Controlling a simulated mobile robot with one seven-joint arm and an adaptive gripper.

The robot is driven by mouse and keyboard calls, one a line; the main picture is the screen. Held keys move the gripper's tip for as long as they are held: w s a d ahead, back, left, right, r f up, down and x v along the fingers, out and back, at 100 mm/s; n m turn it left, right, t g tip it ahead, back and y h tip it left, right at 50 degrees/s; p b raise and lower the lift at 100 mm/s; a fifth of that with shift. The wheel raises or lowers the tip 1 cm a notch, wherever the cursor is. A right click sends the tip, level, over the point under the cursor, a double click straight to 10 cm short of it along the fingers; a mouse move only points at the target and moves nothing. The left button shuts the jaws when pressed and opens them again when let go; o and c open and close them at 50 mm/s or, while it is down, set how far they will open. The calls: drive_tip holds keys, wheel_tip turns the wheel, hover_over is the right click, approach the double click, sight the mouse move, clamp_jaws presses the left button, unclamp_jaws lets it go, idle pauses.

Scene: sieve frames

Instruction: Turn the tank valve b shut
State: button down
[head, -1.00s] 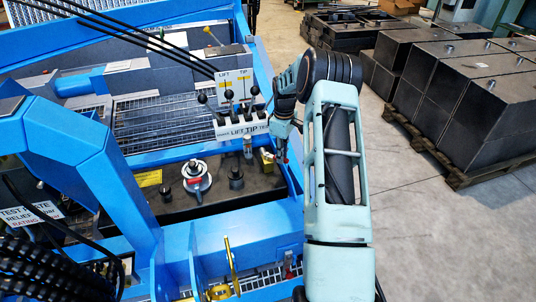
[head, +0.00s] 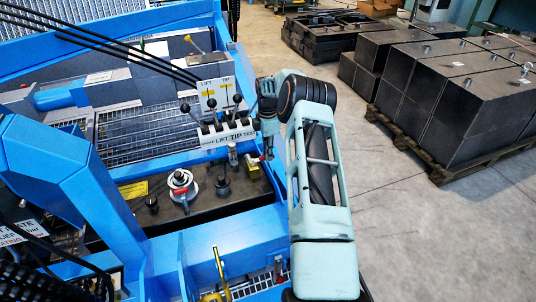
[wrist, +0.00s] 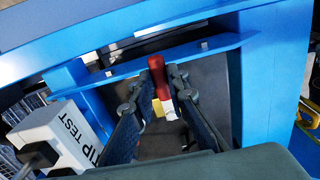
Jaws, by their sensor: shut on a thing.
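My gripper (wrist: 154,85) has its two dark fingers on either side of a red valve handle (wrist: 157,68) in the wrist view. It is shut on this handle. A yellow part and a white part of the valve (wrist: 160,106) show between the fingers, below the red. In the head view my gripper (head: 268,154) points down at the right end of the dark tank top (head: 215,200), close to a small yellow fitting (head: 252,172). The handle is hard to make out there. No letter b is readable on the valve.
A lever block marked LIFT and TIP (head: 228,136) stands just left of my gripper, and its TEST label (wrist: 65,135) is close in the wrist view. Blue frame beams (head: 225,229) border the tank. Open floor (head: 425,235) and black blocks on pallets (head: 470,95) lie right.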

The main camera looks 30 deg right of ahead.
drive_tip(key=shift+w, duration=0.2)
idle(0.4)
drive_tip(key=c, duration=1.9)
unclamp_jaws()
wheel_tip(320, 180, up, 12)
drive_tip(key=shift+r, duration=0.1)
drive_tip(key=shift+s+n, duration=0.1)
drive_tip(key=shift+n, duration=0.2)
